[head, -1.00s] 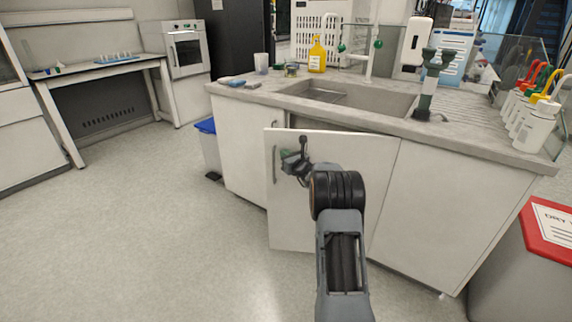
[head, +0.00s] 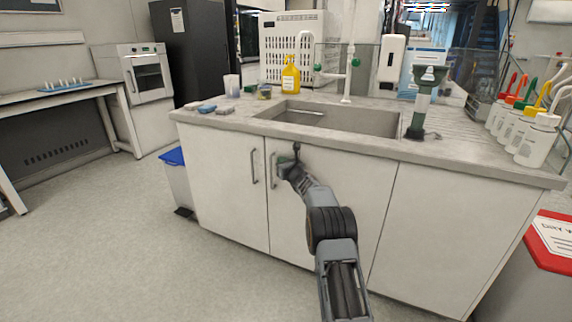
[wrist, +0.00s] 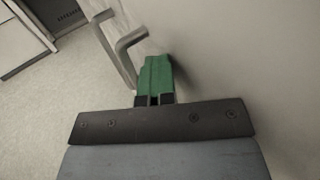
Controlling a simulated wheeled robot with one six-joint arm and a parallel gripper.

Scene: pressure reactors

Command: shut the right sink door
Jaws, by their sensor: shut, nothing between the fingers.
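The right sink door (head: 335,215) is a white panel under the sink counter. In the head view it lies flush with the cabinet front, beside the left sink door (head: 228,185). Its bar handle (head: 272,170) is near its left edge. My gripper (head: 284,164) is just right of that handle, at the upper left of the door. In the wrist view the green fingers of my gripper (wrist: 155,78) are together, with nothing between them, close to the white door surface (wrist: 235,60). Two bar handles show just left of the fingers. Whether the fingertips touch the door is unclear.
The grey counter (head: 220,120) with a sink (head: 330,118) overhangs the doors. A blue-lidded bin (head: 178,180) stands left of the cabinet, and a red-topped bin (head: 550,245) stands at the right. The floor (head: 110,240) at the left is clear.

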